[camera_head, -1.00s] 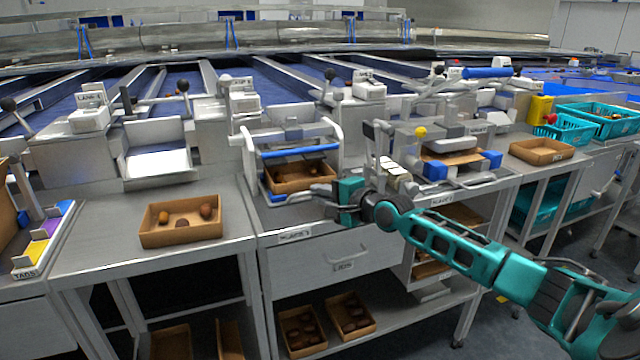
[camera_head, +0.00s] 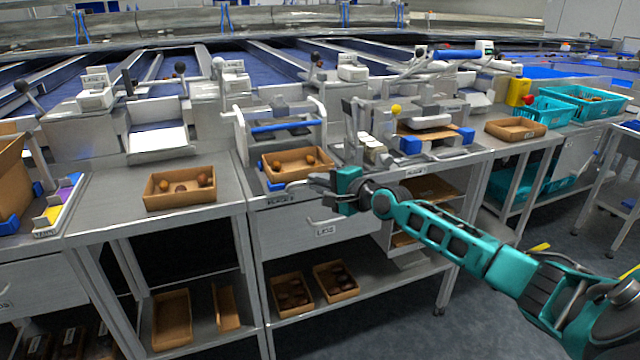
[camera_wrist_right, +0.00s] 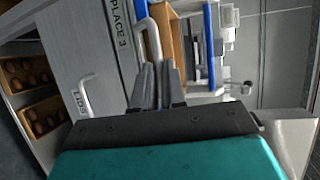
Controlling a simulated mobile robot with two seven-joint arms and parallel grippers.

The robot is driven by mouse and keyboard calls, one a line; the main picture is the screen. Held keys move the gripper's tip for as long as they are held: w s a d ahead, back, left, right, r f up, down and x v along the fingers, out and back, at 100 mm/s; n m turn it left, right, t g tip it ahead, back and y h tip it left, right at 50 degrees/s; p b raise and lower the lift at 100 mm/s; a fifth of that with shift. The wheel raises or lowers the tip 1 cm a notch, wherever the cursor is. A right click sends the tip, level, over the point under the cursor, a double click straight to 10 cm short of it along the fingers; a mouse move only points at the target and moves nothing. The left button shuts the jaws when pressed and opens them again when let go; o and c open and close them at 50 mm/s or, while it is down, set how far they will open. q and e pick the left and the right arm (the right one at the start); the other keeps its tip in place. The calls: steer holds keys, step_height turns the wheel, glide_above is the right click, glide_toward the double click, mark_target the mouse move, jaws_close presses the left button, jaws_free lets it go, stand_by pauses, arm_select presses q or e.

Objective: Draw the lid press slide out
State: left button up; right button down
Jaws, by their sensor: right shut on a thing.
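The lid press (camera_head: 322,125) is a white frame with a blue crossbar on the middle bench. Its slide carries an open brown box (camera_head: 267,172) of dates, which stands forward of the crossbar, near the bench's front edge. My right gripper (camera_head: 312,184) is at that edge, shut on the slide's pale handle (camera_head: 297,186). In the wrist view the fingers (camera_wrist_right: 156,84) close at the end of the bent handle (camera_wrist_right: 149,40), with the box (camera_wrist_right: 164,28) just beyond. My left gripper is out of view.
A LIDS drawer (camera_head: 285,238) lies below, its handle (camera_wrist_right: 86,97) near my wrist. Another box of dates (camera_head: 180,201) sits on the bench to the left. A second press with a yellow knob (camera_head: 396,108) stands close on the right.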

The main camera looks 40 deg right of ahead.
steer(key=shift+a+f, duration=0.1)
steer(key=shift+f, duration=0.1)
steer(key=c, duration=1.6)
jaws_free()
steer(key=shift+c, duration=0.2)
steer(key=o, duration=0.3)
steer(key=shift+s+r, duration=0.15)
steer(key=shift+s, duration=0.15)
steer(key=shift+o, duration=0.8)
steer(key=shift+w, duration=0.1)
arm_select(q)
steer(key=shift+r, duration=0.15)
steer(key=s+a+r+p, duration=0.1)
steer(key=p, duration=0.2)
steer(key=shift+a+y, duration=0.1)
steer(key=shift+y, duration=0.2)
arm_select(e)
steer(key=v, duration=1.3)
